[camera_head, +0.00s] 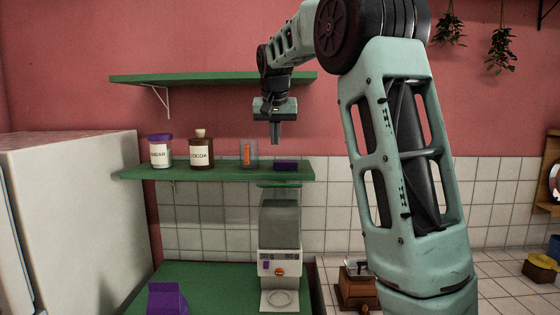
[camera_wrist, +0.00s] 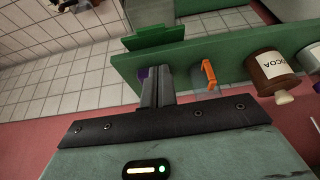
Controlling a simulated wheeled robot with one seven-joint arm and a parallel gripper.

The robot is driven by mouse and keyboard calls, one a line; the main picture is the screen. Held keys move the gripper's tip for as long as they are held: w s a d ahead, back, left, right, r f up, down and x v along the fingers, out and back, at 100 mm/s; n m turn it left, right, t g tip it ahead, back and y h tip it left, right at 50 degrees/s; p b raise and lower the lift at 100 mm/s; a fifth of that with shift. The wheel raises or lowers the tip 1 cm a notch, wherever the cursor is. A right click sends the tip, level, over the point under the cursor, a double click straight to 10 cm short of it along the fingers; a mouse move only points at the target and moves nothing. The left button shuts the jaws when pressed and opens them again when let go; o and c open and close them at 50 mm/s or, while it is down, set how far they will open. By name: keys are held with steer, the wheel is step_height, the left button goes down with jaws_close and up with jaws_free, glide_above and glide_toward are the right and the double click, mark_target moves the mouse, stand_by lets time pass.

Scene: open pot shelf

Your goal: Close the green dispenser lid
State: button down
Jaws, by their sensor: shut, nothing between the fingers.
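The dispenser (camera_head: 280,225) stands on the green counter below the lower shelf, with a clear grey container over a white base. Its green lid (camera_head: 279,186) shows as a thin strip at the container's top, just under the shelf edge; how far it is open is hard to tell. In the wrist view, a green panel that looks like the lid (camera_wrist: 153,37) shows beyond the shelf edge. My gripper (camera_head: 276,142) is shut and empty, pointing down above the lower shelf, higher than the lid. The shut fingers show in the wrist view (camera_wrist: 157,88).
The lower shelf (camera_head: 220,173) holds a sugar jar (camera_head: 161,151), a cocoa jar (camera_head: 201,151), a glass with something orange (camera_head: 249,153) and a purple block (camera_head: 286,165) below my fingers. The upper shelf (camera_head: 200,79) is behind my gripper. A purple object (camera_head: 168,299) stands on the counter.

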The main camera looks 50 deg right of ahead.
steer(key=p+x, duration=0.1)
steer(key=x, duration=0.2)
steer(key=d+p+x, duration=0.1)
steer(key=x, duration=0.2)
steer(key=d+p+x, duration=0.1)
steer(key=x, duration=0.2)
steer(key=shift+d+r, duration=0.1)
steer(key=f, duration=0.1)
steer(key=f+p, duration=0.1)
steer(key=a, duration=0.1)
steer(key=shift+s+f+m+p, duration=0.3)
steer(key=shift+s+f+p, duration=0.05)
steer(key=shift+s+f, duration=0.05)
steer(key=shift+a+f, duration=0.1)
steer(key=shift+f, duration=0.4)
steer(key=shift+s, duration=0.1)
